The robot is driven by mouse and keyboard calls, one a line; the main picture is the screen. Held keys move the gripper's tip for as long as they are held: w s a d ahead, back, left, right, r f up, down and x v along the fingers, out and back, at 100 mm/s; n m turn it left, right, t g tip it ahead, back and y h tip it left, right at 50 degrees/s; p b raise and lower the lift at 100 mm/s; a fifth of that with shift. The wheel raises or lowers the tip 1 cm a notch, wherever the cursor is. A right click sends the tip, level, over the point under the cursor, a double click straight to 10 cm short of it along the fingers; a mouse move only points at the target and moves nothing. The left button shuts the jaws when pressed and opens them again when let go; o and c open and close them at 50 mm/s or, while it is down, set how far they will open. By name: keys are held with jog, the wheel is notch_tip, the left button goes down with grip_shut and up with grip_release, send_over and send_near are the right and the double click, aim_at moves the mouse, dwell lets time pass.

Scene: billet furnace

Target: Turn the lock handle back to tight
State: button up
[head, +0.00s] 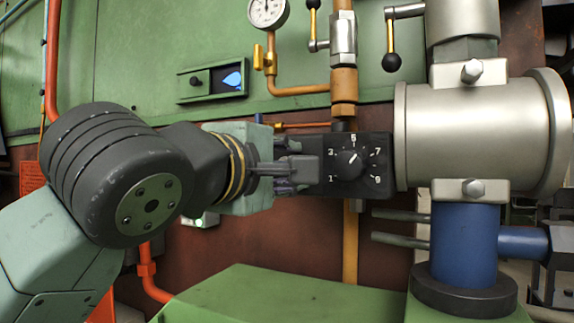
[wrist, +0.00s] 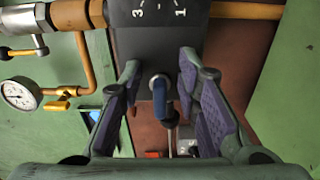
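A small blue lever (wrist: 159,98) on a round metal hub, which I take to be the lock handle, stands out from the end face of a dark dial box (wrist: 158,38). In the wrist view it lies between the two fingers of my gripper (wrist: 160,72), with a gap on each side. My gripper is open and does not appear to touch it. In the head view my gripper (head: 298,170) is at the left end of the dial box (head: 352,180), and the fingers hide the lever. The dial knob's (head: 350,158) white mark points to the upper right, between 5 and 7.
A thick metal cylinder (head: 470,135) stands close right of the box, above a blue post (head: 465,245). A vertical orange pipe (head: 343,85) runs above the box. A gauge (head: 268,10) and black-knobbed levers (head: 391,60) are higher up. A green surface (head: 270,295) lies below.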

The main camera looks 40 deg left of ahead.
jog(key=shift+s, duration=0.15)
jog(key=v, duration=0.7)
jog(key=shift+s, duration=0.1)
